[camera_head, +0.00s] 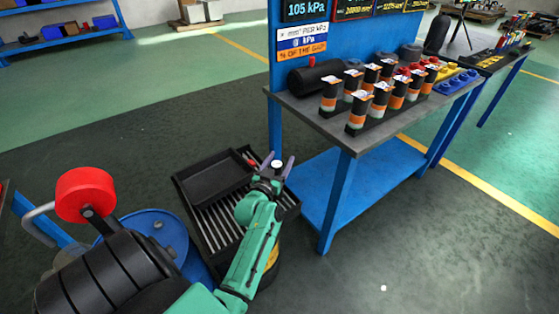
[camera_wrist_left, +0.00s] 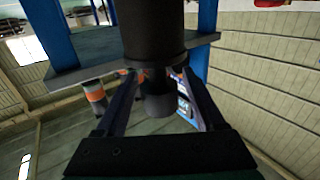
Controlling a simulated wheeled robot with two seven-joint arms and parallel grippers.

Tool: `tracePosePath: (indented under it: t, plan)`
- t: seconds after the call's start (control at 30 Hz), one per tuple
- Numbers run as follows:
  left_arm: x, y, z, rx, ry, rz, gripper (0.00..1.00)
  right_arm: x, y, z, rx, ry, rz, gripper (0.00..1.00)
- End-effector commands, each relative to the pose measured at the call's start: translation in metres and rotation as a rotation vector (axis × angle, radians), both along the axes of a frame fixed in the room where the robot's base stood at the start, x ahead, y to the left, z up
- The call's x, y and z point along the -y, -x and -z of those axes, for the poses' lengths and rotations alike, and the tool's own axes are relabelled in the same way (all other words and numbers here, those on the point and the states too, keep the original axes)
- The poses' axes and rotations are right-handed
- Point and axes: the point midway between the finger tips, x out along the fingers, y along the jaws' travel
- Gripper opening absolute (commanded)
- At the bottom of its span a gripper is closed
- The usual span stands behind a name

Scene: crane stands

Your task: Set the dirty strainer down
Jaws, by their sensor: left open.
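My left gripper (camera_head: 277,164) is over the right edge of a slatted black tray (camera_head: 232,232), its two fingers spread apart. In the left wrist view a dark cylinder (camera_wrist_left: 153,35) with a narrower dark end (camera_wrist_left: 159,106) shows between and beyond the open fingers. It may be the dirty strainer, but I cannot tell for sure, nor whether a finger touches it. In the head view a small white-topped piece (camera_head: 277,162) shows between the fingertips, and most of what is under them is hidden. My right gripper is not in view.
A shallow black pan (camera_head: 212,180) lies on the tray's slats. A blue-legged workbench (camera_head: 385,128) with several orange-banded black cylinders stands close on the right. A large black housing with a red knob (camera_head: 85,195) and a blue drum (camera_head: 150,235) are at the left.

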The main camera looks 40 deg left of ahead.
Motion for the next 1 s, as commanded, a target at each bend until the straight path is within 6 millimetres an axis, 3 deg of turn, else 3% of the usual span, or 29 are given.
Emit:
tracePosePath:
  t: [0.17,0.63,0.83,0.93,1.0]
  plan:
    - [0.003,0.009,-0.002,-0.003,0.001,0.0,0.7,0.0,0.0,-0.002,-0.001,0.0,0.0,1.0]
    - [0.033,0.107,-0.002,-0.004,0.0,0.0,0.7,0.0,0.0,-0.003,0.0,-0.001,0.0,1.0]
    - [0.036,0.115,-0.004,0.0,0.0,0.0,0.7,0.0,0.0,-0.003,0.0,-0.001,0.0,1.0]
    - [0.037,0.114,-0.003,-0.002,0.002,0.004,0.7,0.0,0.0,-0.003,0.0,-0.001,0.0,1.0]
    - [0.048,0.106,0.005,-0.018,0.013,0.037,0.7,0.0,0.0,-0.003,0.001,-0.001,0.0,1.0]
